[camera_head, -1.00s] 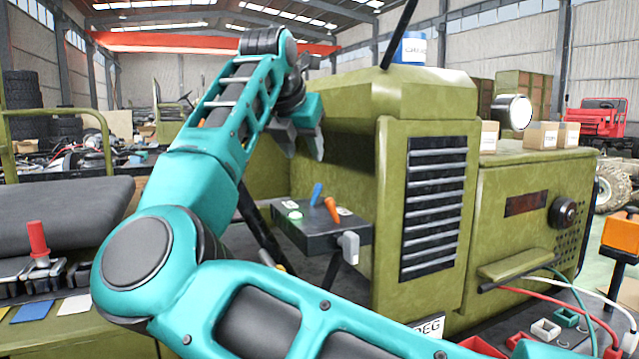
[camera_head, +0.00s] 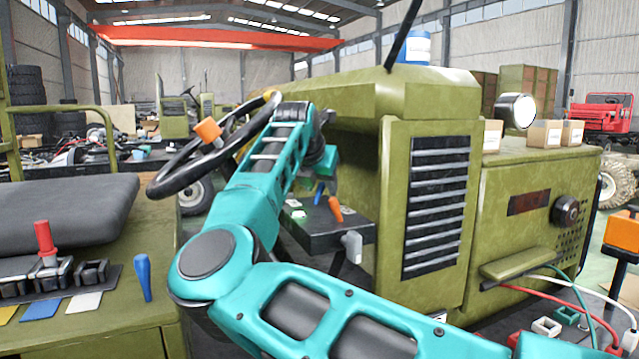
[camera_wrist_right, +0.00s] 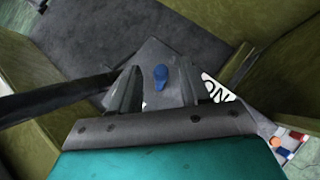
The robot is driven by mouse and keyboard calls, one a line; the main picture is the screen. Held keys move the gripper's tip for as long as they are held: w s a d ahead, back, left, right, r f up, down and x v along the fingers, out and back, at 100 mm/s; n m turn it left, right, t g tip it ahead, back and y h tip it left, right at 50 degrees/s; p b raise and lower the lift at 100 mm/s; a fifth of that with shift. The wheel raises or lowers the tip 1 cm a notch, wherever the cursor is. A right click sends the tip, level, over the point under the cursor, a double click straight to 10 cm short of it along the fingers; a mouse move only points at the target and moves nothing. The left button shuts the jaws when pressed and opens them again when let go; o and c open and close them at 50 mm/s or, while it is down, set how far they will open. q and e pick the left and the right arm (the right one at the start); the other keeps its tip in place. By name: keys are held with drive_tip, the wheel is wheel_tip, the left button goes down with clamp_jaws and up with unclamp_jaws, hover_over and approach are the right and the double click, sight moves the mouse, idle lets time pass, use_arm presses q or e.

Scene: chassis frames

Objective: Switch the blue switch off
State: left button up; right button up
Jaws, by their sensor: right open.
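The blue switch (camera_head: 318,193) stands on the dark control box (camera_head: 325,235), beside an orange lever (camera_head: 335,209). My right gripper (camera_head: 328,180) is just above the box, partly hidden by my own arm. In the right wrist view the blue switch (camera_wrist_right: 160,76) shows between the two spread fingertips of my right gripper (camera_wrist_right: 155,85). The gripper is open. I cannot tell whether a finger touches the switch. Part of an "ON" label (camera_wrist_right: 214,89) shows to its right. My left gripper is not in view.
A black steering wheel (camera_head: 165,183) with an orange knob is left of my right arm. The green hood (camera_head: 430,95) rises right of the box. A blue lever (camera_head: 143,278) and red lever (camera_head: 44,238) stand near the seat.

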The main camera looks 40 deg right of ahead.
drive_tip(key=shift+c, duration=0.3)
drive_tip(key=c, duration=0.3)
clamp_jaws()
